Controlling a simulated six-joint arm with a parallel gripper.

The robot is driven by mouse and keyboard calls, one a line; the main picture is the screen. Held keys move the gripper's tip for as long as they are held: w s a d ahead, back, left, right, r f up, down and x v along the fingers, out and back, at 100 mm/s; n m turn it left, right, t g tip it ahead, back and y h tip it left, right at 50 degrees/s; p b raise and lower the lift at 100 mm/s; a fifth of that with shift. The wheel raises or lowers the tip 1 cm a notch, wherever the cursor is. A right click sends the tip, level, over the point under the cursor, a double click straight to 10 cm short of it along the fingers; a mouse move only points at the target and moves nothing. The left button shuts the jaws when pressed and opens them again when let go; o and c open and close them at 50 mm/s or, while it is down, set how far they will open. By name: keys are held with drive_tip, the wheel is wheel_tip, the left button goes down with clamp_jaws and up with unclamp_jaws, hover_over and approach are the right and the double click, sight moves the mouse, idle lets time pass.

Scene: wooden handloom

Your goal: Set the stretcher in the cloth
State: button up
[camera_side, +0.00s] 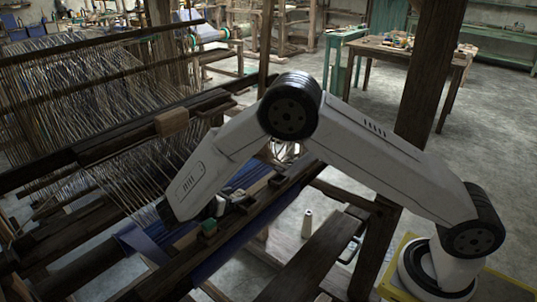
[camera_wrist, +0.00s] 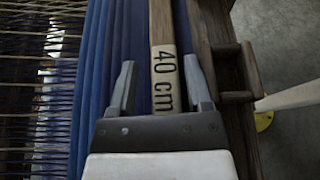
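The stretcher (camera_wrist: 162,30) is a pale wooden bar marked "40 cm". In the wrist view it runs lengthwise over the blue cloth (camera_wrist: 95,70), close to the dark wooden beam. My gripper (camera_wrist: 160,75) is open, with one finger on each side of the bar. A gap shows between the left finger and the bar; the right finger is nearer to it. Whether the fingers are above the bar or level with it, I cannot tell. In the side view my gripper (camera_side: 222,205) is low over the loom's front, and the blue cloth (camera_side: 232,250) hangs over the beam.
Warp threads (camera_side: 70,95) fill the loom on the left. A dark beam (camera_wrist: 222,50) with a wooden bracket (camera_wrist: 236,72) runs close on the right of the bar. A wooden post (camera_side: 425,80) stands behind my arm.

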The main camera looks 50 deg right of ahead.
drive_tip(key=shift+s, duration=0.15)
drive_tip(key=shift+v, duration=3.95)
drive_tip(key=shift+d, duration=0.1)
drive_tip(key=shift+s+d+r+m+y, duration=0.2)
drive_tip(key=shift+d+r+m+y, duration=0.3)
drive_tip(key=shift+d+y, duration=0.3)
drive_tip(key=s+d+y, duration=0.1)
drive_tip(key=s+d+m+y, duration=0.1)
drive_tip(key=s+d+y, duration=0.1)
drive_tip(key=shift+s+d+r+m+g, duration=0.1)
drive_tip(key=shift+d+r+m+g, duration=0.25)
drive_tip(key=shift+m+g, duration=0.05)
drive_tip(key=s+d+m+t+y, duration=0.1)
drive_tip(key=s+d+m+y, duration=0.2)
drive_tip(key=s+m, duration=0.4)
drive_tip(key=s+d+m+t+y, duration=0.2)
drive_tip(key=s+d+m+y, duration=0.1)
drive_tip(key=s+m+y, duration=0.2)
drive_tip(key=shift+s+d+f+m+y, duration=0.25)
drive_tip(key=shift+s+d+m+y, duration=0.15)
drive_tip(key=shift+s+m, duration=1)
drive_tip(key=shift+w, duration=0.25)
